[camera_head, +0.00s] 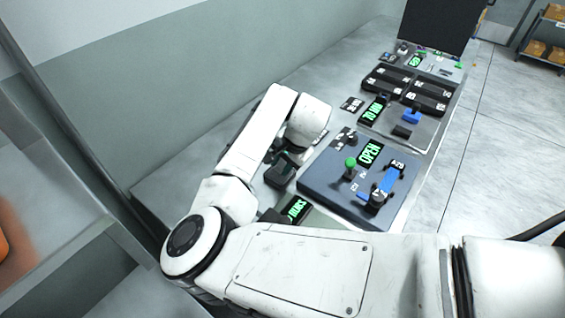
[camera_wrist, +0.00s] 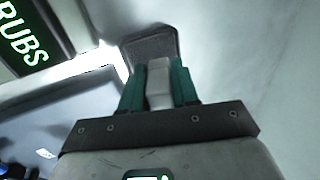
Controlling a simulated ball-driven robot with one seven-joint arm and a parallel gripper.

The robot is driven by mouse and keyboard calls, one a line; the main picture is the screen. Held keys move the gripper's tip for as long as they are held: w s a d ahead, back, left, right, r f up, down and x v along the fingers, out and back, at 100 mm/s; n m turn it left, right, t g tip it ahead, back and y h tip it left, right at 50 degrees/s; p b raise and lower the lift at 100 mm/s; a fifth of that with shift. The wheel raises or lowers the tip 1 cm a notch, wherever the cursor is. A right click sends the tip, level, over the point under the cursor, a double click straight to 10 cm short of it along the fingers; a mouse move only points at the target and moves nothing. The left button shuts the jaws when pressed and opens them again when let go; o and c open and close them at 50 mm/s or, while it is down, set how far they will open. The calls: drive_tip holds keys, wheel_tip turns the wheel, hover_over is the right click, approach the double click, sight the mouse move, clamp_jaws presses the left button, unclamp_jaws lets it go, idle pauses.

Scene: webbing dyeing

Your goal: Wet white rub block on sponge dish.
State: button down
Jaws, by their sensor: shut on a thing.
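My gripper (camera_wrist: 159,82) has green fingers and is shut on the white rub block (camera_wrist: 158,92). The block sits between the fingertips. The dark sponge dish (camera_wrist: 146,42) lies just beyond the fingertips, and the block's far end overlaps it in the wrist view. I cannot tell whether the block touches the sponge. In the head view my gripper (camera_head: 287,158) hangs at the dark dish (camera_head: 276,178) on the grey bench. The block is hidden there.
A RUBS display (camera_head: 295,209) stands in front of the dish. A dark blue panel (camera_head: 326,181) with a green-knobbed lever (camera_head: 350,163) and an OPEN display (camera_head: 370,153) is to the right. More panels stand farther back. The bench left of the dish is clear.

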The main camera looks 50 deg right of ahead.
drive_tip(key=shift+f, duration=0.45)
idle(1.6)
wheel_tip(320, 180, up, 7)
drive_tip(key=p, duration=0.6)
drive_tip(key=shift+r, duration=0.1)
idle(1.0)
